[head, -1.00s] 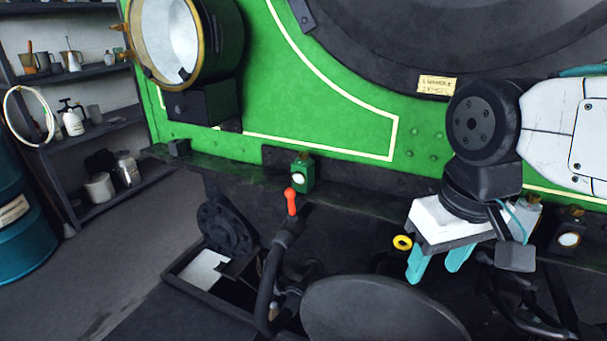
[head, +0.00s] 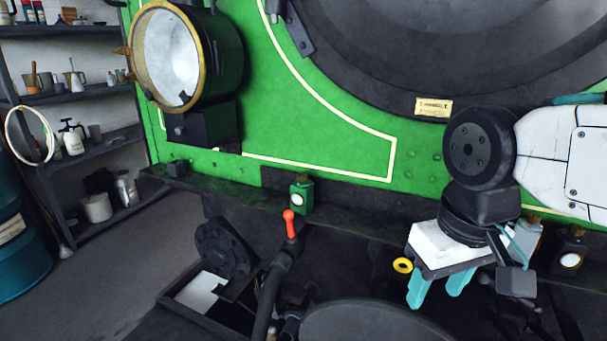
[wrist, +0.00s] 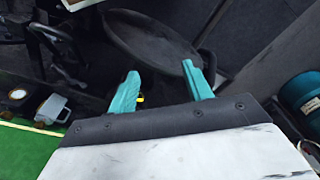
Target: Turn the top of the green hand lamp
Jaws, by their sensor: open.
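The green hand lamp (head: 301,194) is a small green box with a round white lens and a brassy top. It stands upright on the dark ledge in front of the green panel, near the middle of the head view. My gripper (head: 436,290) is to the right of the lamp and lower, pointing down, well apart from it. Its two teal fingers are spread with nothing between them. The fingers also show in the wrist view (wrist: 168,88). I cannot make out the green lamp in the wrist view.
A red-handled lever (head: 290,224) rises just below the lamp. A yellow ring (head: 402,265) is beside my gripper. A dark lamp (head: 571,250) and a grey lamp (head: 527,238) stand at right. A large headlamp (head: 178,58) is upper left. A round buffer (head: 375,322) lies below.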

